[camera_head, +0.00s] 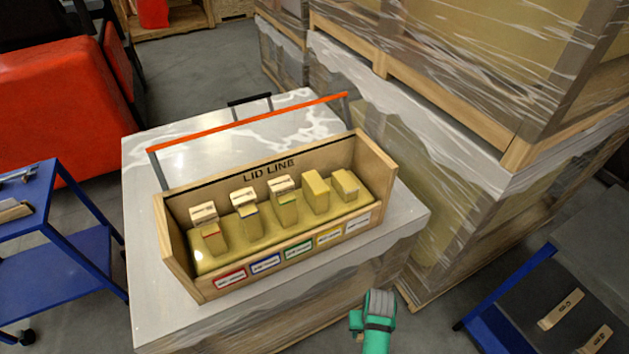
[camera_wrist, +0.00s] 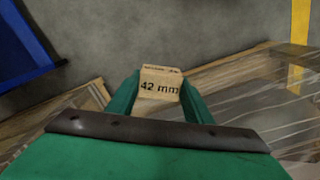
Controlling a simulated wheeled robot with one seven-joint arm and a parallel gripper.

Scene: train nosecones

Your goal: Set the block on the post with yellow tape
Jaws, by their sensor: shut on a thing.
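My gripper (camera_wrist: 160,92) is shut on a small wooden block (camera_wrist: 160,84) marked "42 mm" in the wrist view. In the head view the green end of my arm (camera_head: 376,318) is in front of and below the wooden rack (camera_head: 178,250) marked "LID LINE"; the held block cannot be made out there. The rack holds a row of posts. The fourth post from the left (camera_head: 316,195) stands behind the yellow-edged label (camera_head: 329,238) and has a bare top; its tape is too small to make out. The three posts to its left carry pale wooden blocks (camera_head: 243,199).
The rack stands on a wrapped pallet load (camera_head: 145,285) with an orange rail (camera_head: 250,122) behind it. Tall wrapped crates (camera_head: 450,120) stand close on the right. A blue cart (camera_head: 60,215) is at left. Labelled pieces (camera_head: 561,310) lie on a dark surface at lower right.

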